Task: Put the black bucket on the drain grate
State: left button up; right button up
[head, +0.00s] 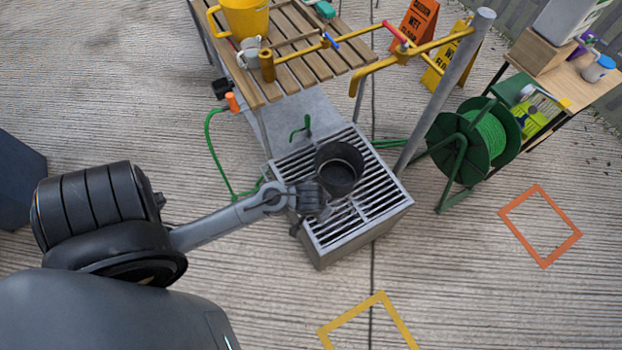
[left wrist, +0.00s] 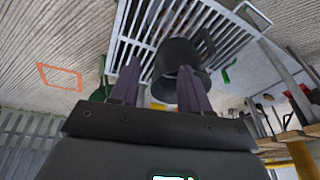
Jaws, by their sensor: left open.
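The black bucket (head: 340,180) stands upright on the drain grate (head: 382,196), towards the grate's back edge, its open top facing up. In the left wrist view the bucket (left wrist: 177,54) is just beyond my fingertips, against the slats of the grate (left wrist: 137,24). My left gripper (head: 318,207) is at the near left side of the bucket, low over the grate. Its two fingers (left wrist: 160,66) are apart, and the right finger overlaps the bucket in that view. I cannot tell whether a finger touches it. My right gripper is not in view.
A slatted wooden table (head: 300,62) with a yellow bucket (head: 246,18) stands behind the grate. A grey post (head: 440,95) with a yellow pipe and a green hose reel (head: 484,140) are to the right. Open floor lies in front, with orange (head: 517,238) and yellow floor markings.

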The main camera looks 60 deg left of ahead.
pick_arm(q)
jog(key=s+d+r+m+h, duration=0.1)
jog(key=s+d+r+m, duration=0.3)
jog(key=r, duration=0.6)
jog(key=s+d, duration=0.2)
jog(key=shift+s+d+m+t+h, duration=0.3)
jog(key=shift+s+d+m+h, duration=0.1)
jog(key=shift+r, duration=0.15)
notch_tip(320, 180, up, 35)
jog(key=p, duration=3.5)
